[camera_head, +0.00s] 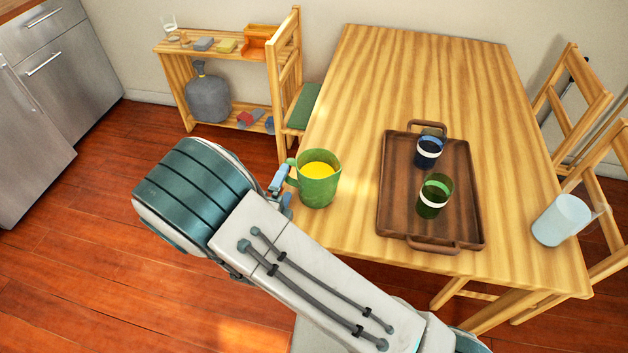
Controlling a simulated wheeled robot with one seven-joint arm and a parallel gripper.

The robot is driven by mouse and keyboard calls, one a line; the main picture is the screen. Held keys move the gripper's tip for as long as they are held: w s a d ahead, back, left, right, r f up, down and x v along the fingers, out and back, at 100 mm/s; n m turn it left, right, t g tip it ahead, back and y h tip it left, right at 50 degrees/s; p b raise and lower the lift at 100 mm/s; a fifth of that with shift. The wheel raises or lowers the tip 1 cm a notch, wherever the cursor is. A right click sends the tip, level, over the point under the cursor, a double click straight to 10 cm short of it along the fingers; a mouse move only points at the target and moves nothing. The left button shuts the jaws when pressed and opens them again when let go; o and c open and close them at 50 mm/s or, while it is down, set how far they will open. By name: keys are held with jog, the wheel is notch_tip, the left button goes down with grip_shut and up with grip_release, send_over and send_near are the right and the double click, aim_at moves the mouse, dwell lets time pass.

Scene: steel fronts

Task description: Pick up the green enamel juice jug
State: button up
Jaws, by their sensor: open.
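The green enamel juice jug (319,190) stands upright near the left edge of the wooden table (440,75), with yellow juice visible inside. Its handle (291,172) is on its left side, towards my gripper. My gripper (281,187) is at the jug's left, close to the handle, and is open. My arm hides much of the gripper, and I cannot tell whether the fingers touch the handle or are around it.
A brown tray (396,215) on the table right of the jug holds a dark blue-and-white cup (429,153) and a green cup (434,197). Chairs (584,95) flank the table. The far table is clear.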

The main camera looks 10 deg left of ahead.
aim_at(292, 179)
jog(key=w, duration=0.6)
jog(key=shift+d, duration=0.35)
jog(key=c, duration=1.3)
jog(key=shift+c, duration=0.9)
jog(key=shift+r, duration=0.25)
